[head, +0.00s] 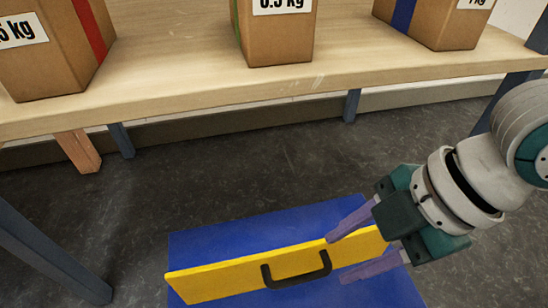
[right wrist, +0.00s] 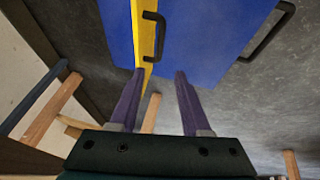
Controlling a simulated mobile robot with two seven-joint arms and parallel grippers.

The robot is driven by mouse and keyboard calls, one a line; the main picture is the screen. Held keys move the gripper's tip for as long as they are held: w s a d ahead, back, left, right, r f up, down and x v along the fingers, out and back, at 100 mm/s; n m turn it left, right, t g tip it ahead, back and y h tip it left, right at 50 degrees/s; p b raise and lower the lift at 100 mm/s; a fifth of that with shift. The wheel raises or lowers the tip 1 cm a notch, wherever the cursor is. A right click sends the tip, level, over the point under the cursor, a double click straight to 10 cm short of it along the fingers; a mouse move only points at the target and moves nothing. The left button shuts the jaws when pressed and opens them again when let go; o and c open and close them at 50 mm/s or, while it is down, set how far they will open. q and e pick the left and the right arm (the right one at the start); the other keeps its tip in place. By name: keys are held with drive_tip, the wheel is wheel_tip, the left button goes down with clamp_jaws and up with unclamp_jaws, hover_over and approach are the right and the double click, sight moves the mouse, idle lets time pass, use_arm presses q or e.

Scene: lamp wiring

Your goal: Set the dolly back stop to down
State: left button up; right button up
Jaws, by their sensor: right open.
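The dolly has a blue deck (head: 235,232). Its back stop is a yellow panel (head: 215,281) with a black handle (head: 297,270). The panel is raised from the deck, with blue showing beyond it; its exact tilt is hard to tell. My right gripper (head: 337,259) is open at the panel's right end, one purple finger on the far side and one on the near side. In the right wrist view the yellow panel (right wrist: 150,55) is nearly edge-on, close to the left finger of my right gripper (right wrist: 159,72). My left gripper is out of view.
A wooden table (head: 180,75) stands beyond the dolly, with several labelled cardboard boxes (head: 275,38) on it. Dark legs stand at the sides. The grey floor (head: 200,170) between table and dolly is clear. A second black handle (right wrist: 270,32) shows at the deck's edge.

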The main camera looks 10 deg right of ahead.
sight(304, 278)
drive_tip(key=b+x, duration=0.3)
drive_tip(key=d+b+x, duration=0.1)
drive_tip(key=b+x, duration=0.1)
drive_tip(key=x, duration=0.2)
drive_tip(key=b+x, duration=0.3)
drive_tip(key=x, duration=0.1)
drive_tip(key=shift+d+f+b, duration=0.25)
drive_tip(key=shift+f+b, duration=0.05)
drive_tip(key=shift+b, duration=0.05)
use_arm(q)
wheel_tip(304, 278, down, 10)
drive_tip(key=shift+a+r, duration=0.1)
use_arm(e)
drive_tip(key=shift+w, duration=0.1)
clamp_jaws()
idle(0.3)
